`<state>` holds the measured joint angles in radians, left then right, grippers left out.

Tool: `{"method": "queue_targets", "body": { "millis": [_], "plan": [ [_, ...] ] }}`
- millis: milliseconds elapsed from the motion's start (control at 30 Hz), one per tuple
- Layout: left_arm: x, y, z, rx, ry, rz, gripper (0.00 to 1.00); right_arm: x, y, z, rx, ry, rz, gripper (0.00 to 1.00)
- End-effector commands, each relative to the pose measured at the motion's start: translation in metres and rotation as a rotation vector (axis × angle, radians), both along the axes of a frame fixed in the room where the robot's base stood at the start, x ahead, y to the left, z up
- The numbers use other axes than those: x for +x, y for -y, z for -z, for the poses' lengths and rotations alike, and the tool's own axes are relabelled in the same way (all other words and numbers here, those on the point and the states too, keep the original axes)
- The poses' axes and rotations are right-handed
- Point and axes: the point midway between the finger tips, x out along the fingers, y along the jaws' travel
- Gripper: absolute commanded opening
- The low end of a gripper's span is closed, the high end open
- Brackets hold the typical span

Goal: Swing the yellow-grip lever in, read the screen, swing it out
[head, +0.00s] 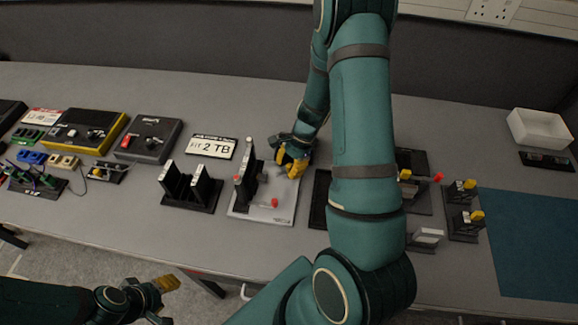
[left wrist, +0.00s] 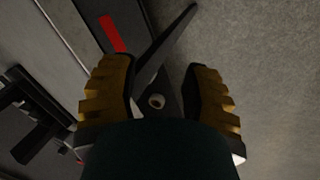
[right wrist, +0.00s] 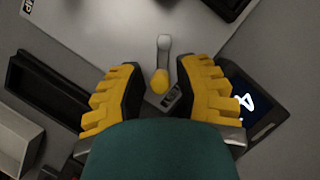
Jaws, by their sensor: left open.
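The lever (right wrist: 163,60) has a silver arm and a yellow grip (right wrist: 160,81). In the right wrist view it lies between the spread fingers of my right gripper (right wrist: 160,75), with gaps on both sides. In the head view this gripper (head: 290,163) is low over the right side of a light grey plate (head: 240,209), and the lever cannot be told apart from its yellow fingers.
The plate also carries a dark upright block (head: 245,180) and a red knob (head: 275,203). A black stand (head: 190,190) is left of it, a "FIT 2 TB" sign (head: 211,147) behind. My right arm hides part of the table. A blue mat (head: 530,245) is clear.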

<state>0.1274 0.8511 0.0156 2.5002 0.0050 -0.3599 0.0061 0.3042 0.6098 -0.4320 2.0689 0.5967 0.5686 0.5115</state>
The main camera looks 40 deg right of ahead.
Motion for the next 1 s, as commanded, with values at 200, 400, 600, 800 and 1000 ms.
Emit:
{"method": "queue_targets", "body": {
  "millis": [200, 400, 600, 800, 1000],
  "plan": [
    [0.0001, -0.0001, -0.0001, 0.0, 0.0, 0.0, 0.47, 0.0, 0.0, -0.0002, 0.0, 0.0, 0.0, 0.0],
    [0.0004, -0.0001, -0.0013, 0.0, 0.001, 0.0, 0.47, 0.0005, -0.0001, -0.0005, 0.001, -0.001, -0.013, 0.0],
    [0.0029, -0.0005, -0.009, 0.002, 0.007, -0.005, 0.47, 0.0053, 0.001, -0.0012, 0.001, 0.0, -0.153, 0.0],
    [0.0033, -0.0006, -0.0084, 0.002, 0.007, -0.006, 0.47, 0.0056, 0.0008, 0.0002, 0.002, -0.001, -0.178, 0.0],
    [0.0031, -0.0006, -0.0083, 0.002, 0.006, -0.006, 0.47, 0.0057, 0.0007, 0.0001, 0.002, -0.001, -0.177, 0.32]
  ]
}}
